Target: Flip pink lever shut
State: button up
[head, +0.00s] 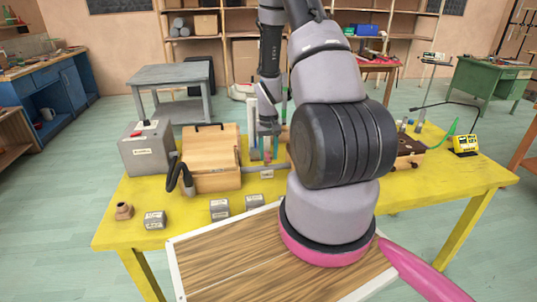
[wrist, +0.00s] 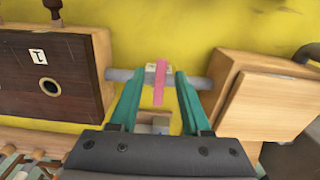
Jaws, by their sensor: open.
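The pink lever (wrist: 160,82) shows in the middle of the wrist view. It lies across a grey horizontal pipe (wrist: 122,75), roughly at right angles to it, on a pale valve body (wrist: 151,73). The pipe runs between a dark wooden box and a light wooden box. My gripper (wrist: 161,78) is open, with one teal finger on each side of the lever. I see gaps between the fingers and the lever, and nothing is held.
The dark box (wrist: 50,75) stands close on the left and the light wooden box (wrist: 262,100) close on the right. Both are on the yellow table (head: 112,222). A grey metal box (head: 147,150) and small labelled blocks (head: 155,220) are on the table's left side.

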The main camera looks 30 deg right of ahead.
notch_tip(320, 180, up, 11)
jog(key=shift+f, duration=0.15)
dwell(0.6)
notch_tip(320, 180, up, 10)
jog(key=t, duration=0.2)
send_over(268, 159)
jog(key=a, duration=0.3)
jog(key=s+a+r+t, duration=0.1)
jog(key=s+a+r, duration=0.1)
jog(key=r, duration=0.3)
jog(key=s+a+r, duration=0.2)
jog(key=s+r, duration=0.1)
jog(key=r, duration=0.2)
jog(key=s+a+r+m+t+y, duration=0.1)
jog(key=s+a+r+t, duration=0.3)
jog(key=s+r, duration=0.8)
jog(key=s+a+y, duration=0.1)
jog(key=s+a, duration=0.1)
jog(key=shift+a, duration=0.4)
